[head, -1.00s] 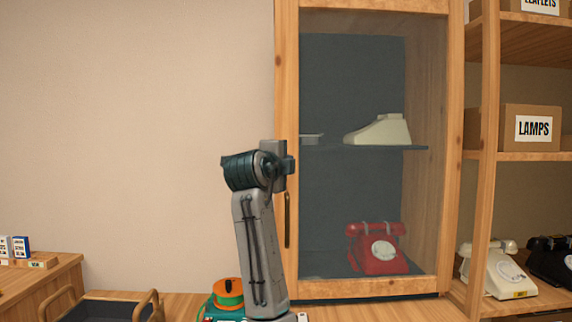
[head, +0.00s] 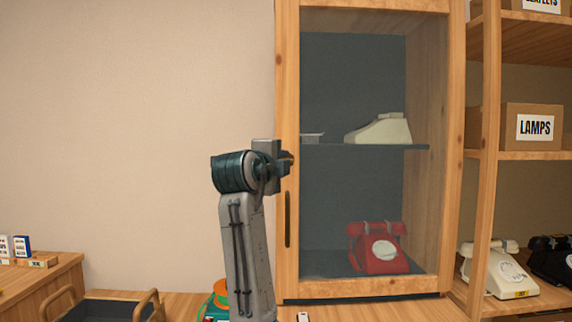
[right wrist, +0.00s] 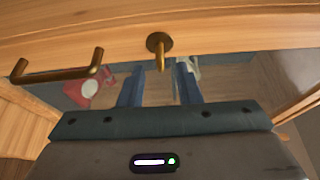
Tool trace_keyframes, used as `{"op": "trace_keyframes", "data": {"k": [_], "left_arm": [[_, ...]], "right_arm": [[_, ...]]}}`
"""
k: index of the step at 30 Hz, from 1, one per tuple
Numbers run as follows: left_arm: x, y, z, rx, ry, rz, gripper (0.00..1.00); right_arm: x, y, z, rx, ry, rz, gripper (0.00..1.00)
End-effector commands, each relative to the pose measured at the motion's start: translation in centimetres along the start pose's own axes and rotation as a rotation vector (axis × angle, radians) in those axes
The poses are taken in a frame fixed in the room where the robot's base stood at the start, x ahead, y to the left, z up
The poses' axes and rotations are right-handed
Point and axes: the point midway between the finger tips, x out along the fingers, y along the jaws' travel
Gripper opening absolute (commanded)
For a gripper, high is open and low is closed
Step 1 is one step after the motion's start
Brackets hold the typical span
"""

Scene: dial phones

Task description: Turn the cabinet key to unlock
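The cabinet key (right wrist: 160,58) is brass, with a round plate on the wooden door frame. In the right wrist view it points down between the two blue fingers of my right gripper (right wrist: 160,68). The fingers are apart, with a visible gap on each side of the key. In the head view my right gripper (head: 284,163) is at the left stile of the glass-fronted cabinet (head: 287,90) and mostly hides the key. The door looks shut. My left gripper is in neither view.
A brass door handle (right wrist: 60,72) is beside the key; in the head view the handle (head: 287,220) is below my gripper. A red phone (head: 379,248) and a cream phone (head: 380,130) stand inside. A dark tray (head: 105,309) and green-orange spool (head: 218,294) are lower left.

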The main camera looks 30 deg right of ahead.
Motion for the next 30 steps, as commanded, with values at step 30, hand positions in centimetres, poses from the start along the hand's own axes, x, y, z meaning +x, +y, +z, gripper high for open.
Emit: {"op": "trace_keyframes", "data": {"k": [30], "left_arm": [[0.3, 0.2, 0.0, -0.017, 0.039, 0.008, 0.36]], "right_arm": [[-7.0, 0.1, 0.0, -0.001, 0.000, 0.002, 0.31]]}}
